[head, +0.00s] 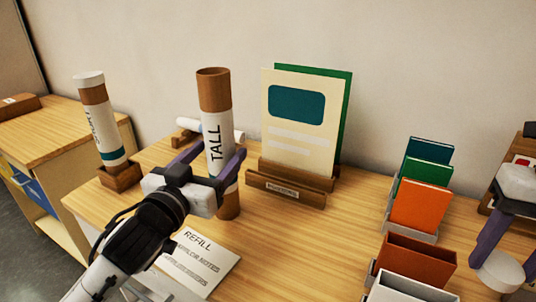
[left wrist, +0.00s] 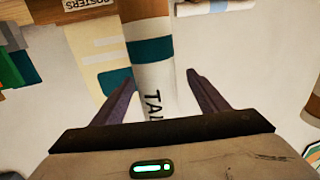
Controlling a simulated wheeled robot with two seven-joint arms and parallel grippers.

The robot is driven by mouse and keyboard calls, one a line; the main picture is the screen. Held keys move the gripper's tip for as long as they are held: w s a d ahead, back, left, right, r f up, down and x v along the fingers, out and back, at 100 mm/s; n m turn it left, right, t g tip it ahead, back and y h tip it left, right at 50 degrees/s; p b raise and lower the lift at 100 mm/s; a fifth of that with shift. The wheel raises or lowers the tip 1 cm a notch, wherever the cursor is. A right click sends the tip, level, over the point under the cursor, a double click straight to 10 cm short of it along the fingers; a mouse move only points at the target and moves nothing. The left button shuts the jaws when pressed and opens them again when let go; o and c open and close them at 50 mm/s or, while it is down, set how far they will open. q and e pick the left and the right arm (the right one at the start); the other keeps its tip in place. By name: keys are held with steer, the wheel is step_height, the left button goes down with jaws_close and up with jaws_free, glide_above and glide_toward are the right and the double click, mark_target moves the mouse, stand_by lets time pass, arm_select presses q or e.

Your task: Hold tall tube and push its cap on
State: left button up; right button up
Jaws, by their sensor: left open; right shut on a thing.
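The tall tube (head: 216,125) stands upright on the table, brown with a white "TALL" label and a teal band low down. Its top is open, with no cap on it. My left gripper (head: 219,153) is open, with one finger on each side of the tube. In the left wrist view the tube (left wrist: 152,80) shows between the spread fingers (left wrist: 160,82); contact cannot be told. My right gripper (head: 502,258), at the right edge, is shut on a round white cap (head: 499,273), held well away from the tube.
A capped shorter-labelled tube (head: 97,120) stands in a wooden holder at left. A poster rack (head: 290,190) stands right of the tall tube. A REFILL card (head: 198,262) lies in front. Coloured booklets (head: 420,205) and open boxes (head: 415,262) fill the right side.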

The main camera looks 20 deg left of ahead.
mark_target(225, 99)
steer(key=shift+r+p, duration=0.45)
steer(key=shift+r, duration=0.05)
arm_select(q)
steer(key=w, duration=0.5)
steer(key=shift+d, duration=0.2)
steer(key=c, duration=1.2)
step_height(225, 99, up, 10)
steer(key=shift+r+p, duration=0.1)
steer(key=shift+p, duration=0.55)
arm_select(e)
steer(key=shift+r, duration=0.65)
arm_select(q)
steer(key=o, duration=0.5)
steer(key=c, duration=0.9)
